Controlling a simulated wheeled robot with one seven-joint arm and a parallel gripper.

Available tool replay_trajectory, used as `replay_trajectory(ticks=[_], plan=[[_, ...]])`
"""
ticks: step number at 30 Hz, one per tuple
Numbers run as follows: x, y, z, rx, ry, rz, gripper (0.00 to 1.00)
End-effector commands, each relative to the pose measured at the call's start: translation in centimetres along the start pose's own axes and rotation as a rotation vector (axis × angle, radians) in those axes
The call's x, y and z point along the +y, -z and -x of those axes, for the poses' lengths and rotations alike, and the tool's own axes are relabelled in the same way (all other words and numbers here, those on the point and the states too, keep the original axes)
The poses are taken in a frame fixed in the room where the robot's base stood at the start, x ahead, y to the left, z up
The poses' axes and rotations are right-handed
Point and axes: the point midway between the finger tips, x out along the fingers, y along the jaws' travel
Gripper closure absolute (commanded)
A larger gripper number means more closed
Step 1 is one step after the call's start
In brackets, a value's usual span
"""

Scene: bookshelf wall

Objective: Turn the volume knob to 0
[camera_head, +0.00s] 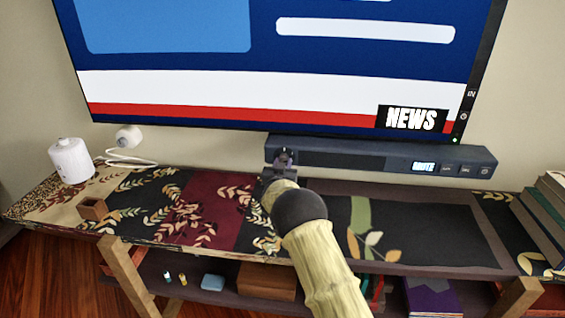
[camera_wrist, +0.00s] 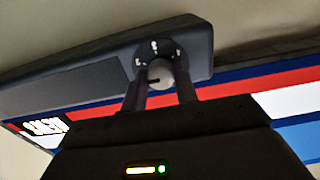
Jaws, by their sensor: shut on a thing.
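The volume knob (camera_wrist: 159,70) is a small round grey knob on the end of a dark soundbar (camera_wrist: 90,54), with white marks around it. A dark pointer line shows on the knob's lower left; its exact setting is too small to read. My gripper (camera_wrist: 160,84) has one finger on each side of the knob and is shut on it. In the head view, my gripper (camera_head: 283,167) reaches the left end of the soundbar (camera_head: 345,159) and mostly hides the knob. A lit display (camera_head: 424,167) on the soundbar seems to read "MUTE", but is blurred.
A large screen (camera_head: 270,90) showing a news banner stands behind the soundbar. Small buttons (camera_head: 465,170) sit at the soundbar's right. The patterned tabletop (camera_head: 150,215) carries a white jar (camera_head: 70,160), a small brown box (camera_head: 93,208) and books (camera_head: 545,220).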

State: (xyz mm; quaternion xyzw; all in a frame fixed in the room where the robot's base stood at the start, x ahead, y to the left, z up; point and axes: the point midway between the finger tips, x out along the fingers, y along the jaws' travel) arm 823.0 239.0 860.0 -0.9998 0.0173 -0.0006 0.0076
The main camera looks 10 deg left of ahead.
Motion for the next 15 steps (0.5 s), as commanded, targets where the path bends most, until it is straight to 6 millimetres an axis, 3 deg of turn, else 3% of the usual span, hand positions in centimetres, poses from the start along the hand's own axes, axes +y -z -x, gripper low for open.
replay_trajectory(ticks=[15], plan=[[-0.03,-0.44,0.18,-0.01,0.005,0.492,0.94]])
